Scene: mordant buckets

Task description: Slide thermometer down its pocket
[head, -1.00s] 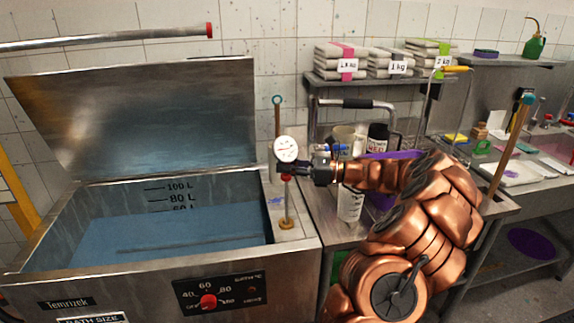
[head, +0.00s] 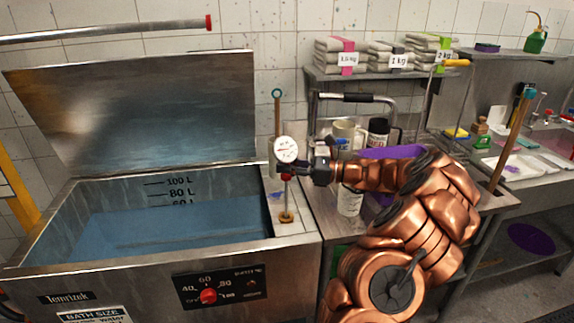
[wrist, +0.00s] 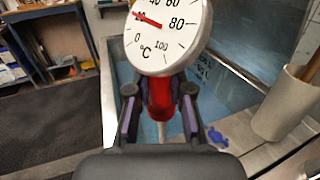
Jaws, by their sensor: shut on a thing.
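The thermometer (head: 286,149) has a round white dial and a red neck. My gripper (head: 287,173) is shut on the red neck (wrist: 160,97), with a finger on each side in the wrist view (wrist: 160,105). The thermometer is upright above the right rim of the steel bath (head: 300,232). Its thin pale stem (wrist: 190,122) points down toward a brass fitting (head: 286,216) on that rim, which looks like the pocket. The stem appears in line with the fitting; I cannot tell how deep it sits. My gripper hides the fitting in the wrist view.
A wooden rod with a teal ring (head: 277,93) stands close behind the dial, in a beige tube (wrist: 285,103). The bath's lid (head: 150,110) is open over blue liquid (head: 165,232). Mugs and bottles (head: 348,200) crowd the table right of the bath, near my arm.

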